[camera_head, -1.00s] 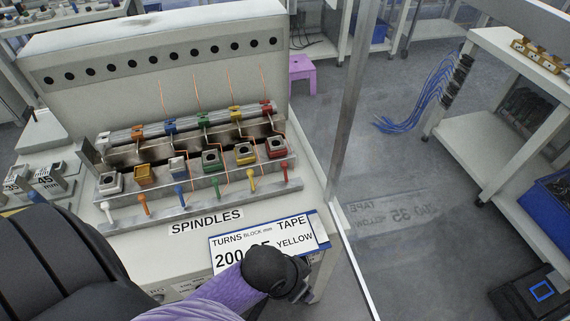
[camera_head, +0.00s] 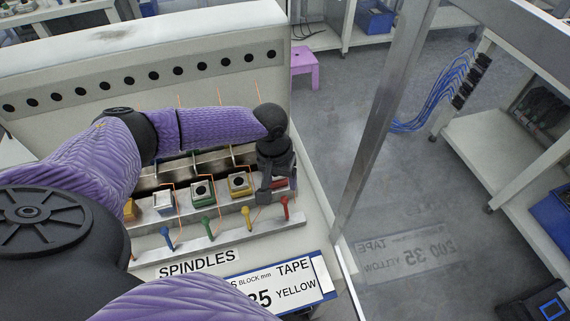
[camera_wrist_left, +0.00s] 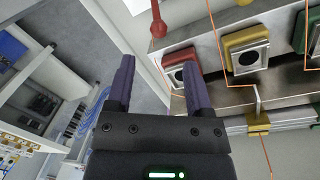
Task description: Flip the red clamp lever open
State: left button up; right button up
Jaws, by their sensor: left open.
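The red lever (camera_head: 284,207), a thin post with a ball head, stands at the right end of the front row of coloured levers. It also shows at the top of the left wrist view (camera_wrist_left: 158,22). Behind it is a red block with a square metal top (camera_wrist_left: 180,60), partly hidden by my gripper. My left gripper (camera_head: 272,188) points down over the right end of the fixture, close to the red block and lever. In the left wrist view its fingers (camera_wrist_left: 158,72) are apart with nothing held. The right finger overlaps the red block; contact cannot be told. My right gripper is not in view.
Yellow (camera_head: 247,218), green (camera_head: 208,227) and blue (camera_head: 167,238) levers stand left of the red one. Thin copper wires rise from the fixture. A SPINDLES label (camera_head: 198,264) and a sign card (camera_head: 275,287) lie in front. A metal post (camera_head: 385,110) stands to the right.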

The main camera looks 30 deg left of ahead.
aim_at(284, 198)
pick_arm(q)
jog(key=f+b, duration=0.1)
jog(key=f, duration=0.2)
jog(key=d+f+b, duration=0.1)
jog(key=f, duration=0.2)
jog(key=f+b, duration=0.2)
jog(key=f, duration=0.1)
jog(key=shift+s+d+f, duration=0.1)
jog(key=shift+d+f, duration=0.05)
jog(key=shift+f, duration=0.15)
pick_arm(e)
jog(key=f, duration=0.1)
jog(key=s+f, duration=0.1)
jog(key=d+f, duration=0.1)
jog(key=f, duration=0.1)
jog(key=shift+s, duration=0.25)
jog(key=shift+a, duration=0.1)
pick_arm(q)
jog(key=shift+c, duration=0.6)
grip_shut()
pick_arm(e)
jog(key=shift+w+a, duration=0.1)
